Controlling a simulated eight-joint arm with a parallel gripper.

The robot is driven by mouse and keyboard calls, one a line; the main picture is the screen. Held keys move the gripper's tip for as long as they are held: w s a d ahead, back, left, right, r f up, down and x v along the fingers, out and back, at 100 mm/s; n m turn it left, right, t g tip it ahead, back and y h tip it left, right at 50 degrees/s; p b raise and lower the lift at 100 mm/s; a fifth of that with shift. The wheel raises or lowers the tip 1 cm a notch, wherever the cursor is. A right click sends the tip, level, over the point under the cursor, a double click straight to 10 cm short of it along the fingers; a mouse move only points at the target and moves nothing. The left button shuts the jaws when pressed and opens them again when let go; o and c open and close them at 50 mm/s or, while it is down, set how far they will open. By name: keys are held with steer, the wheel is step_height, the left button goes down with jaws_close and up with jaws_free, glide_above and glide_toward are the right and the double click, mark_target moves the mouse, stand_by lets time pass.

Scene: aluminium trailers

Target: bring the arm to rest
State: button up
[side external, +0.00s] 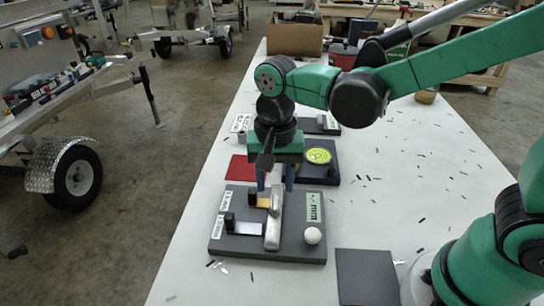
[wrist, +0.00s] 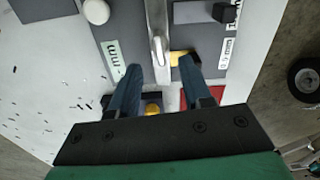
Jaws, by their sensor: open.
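My gripper (side external: 275,178) points down over the far edge of a dark grey board (side external: 235,247) on the white table. In the wrist view its two blue fingers (wrist: 159,65) are apart, with nothing gripped between them. The board also carries a white ball knob (side external: 313,235), black posts, a yellow piece (side external: 263,202) and printed labels.
A dark board with a yellow-green disc (side external: 318,156) and a red mat (side external: 239,168) lie just beyond. A black square plate (side external: 367,277) lies at the near right. Small dark bits are scattered over the table's right side. A cardboard box (side external: 295,37) stands at the far end.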

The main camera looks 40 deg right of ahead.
steer(key=shift+r, duration=0.65)
steer(key=shift+d, duration=0.1)
steer(key=shift+s+d+r, duration=0.1)
steer(key=shift+d+r, duration=0.1)
steer(key=shift+d, duration=0.05)
steer(key=s+d+r+n+t, duration=0.2)
steer(key=d+r+n+t, duration=0.1)
steer(key=d+n+t, duration=0.4)
steer(key=shift+s+d+n, duration=0.4)
steer(key=shift+d+n, duration=0.1)
steer(key=shift+d, duration=0.45)
